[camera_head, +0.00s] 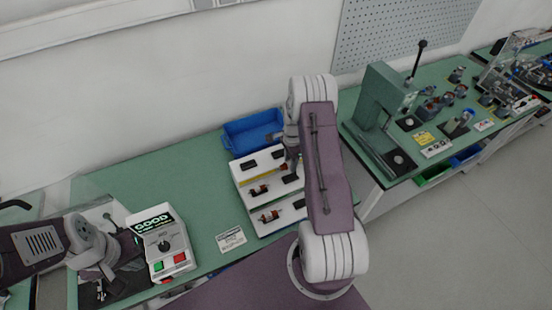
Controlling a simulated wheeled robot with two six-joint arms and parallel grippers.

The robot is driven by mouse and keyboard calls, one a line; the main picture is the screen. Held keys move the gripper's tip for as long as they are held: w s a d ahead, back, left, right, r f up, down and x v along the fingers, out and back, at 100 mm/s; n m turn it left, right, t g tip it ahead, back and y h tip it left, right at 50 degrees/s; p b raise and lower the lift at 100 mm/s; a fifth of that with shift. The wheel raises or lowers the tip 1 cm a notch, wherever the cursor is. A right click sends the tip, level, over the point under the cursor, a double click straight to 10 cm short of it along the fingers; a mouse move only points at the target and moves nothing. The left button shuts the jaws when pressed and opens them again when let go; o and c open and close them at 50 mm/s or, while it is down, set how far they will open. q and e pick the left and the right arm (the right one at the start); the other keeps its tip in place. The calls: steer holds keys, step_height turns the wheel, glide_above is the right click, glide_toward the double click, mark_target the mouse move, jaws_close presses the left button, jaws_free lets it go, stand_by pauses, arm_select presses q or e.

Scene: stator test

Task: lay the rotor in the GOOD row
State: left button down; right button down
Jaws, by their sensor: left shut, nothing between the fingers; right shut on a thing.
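My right gripper (291,160) is shut over the white rack (241,179), at its upper right part. A small reddish piece at its tips looks like the rotor (283,167); the fingers and arm hide most of it. I cannot tell whether it touches the rack. Two other red and dark rotors lie on the rack, one in the middle (259,189) and one lower down (268,216). The rack's row labels are too small to read. My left gripper (104,287) is shut and empty at the lower left, beside the tester (160,244), whose display reads GOOD.
A blue bin (252,132) stands behind the rack. A printed card (230,239) lies left of it on the green bench (165,185). A green press (375,95) and several parts stand on the right bench. My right arm covers the rack's right side.

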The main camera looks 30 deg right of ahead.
mark_target(290, 179)
steer(key=shift+d+f+b, duration=0.2)
steer(key=shift+f+b, duration=0.15)
steer(key=shift+a+f+b, duration=0.1)
steer(key=shift+f+b, duration=0.75)
steer(key=shift+f, duration=0.2)
steer(key=shift+f+b, duration=0.8)
steer(key=shift+f, duration=0.7)
steer(key=shift+f+b, duration=0.1)
steer(key=shift+b, duration=0.25)
steer(key=shift+f+b, duration=0.7)
steer(key=shift+f, duration=0.2)
steer(key=shift+f, duration=0.25)
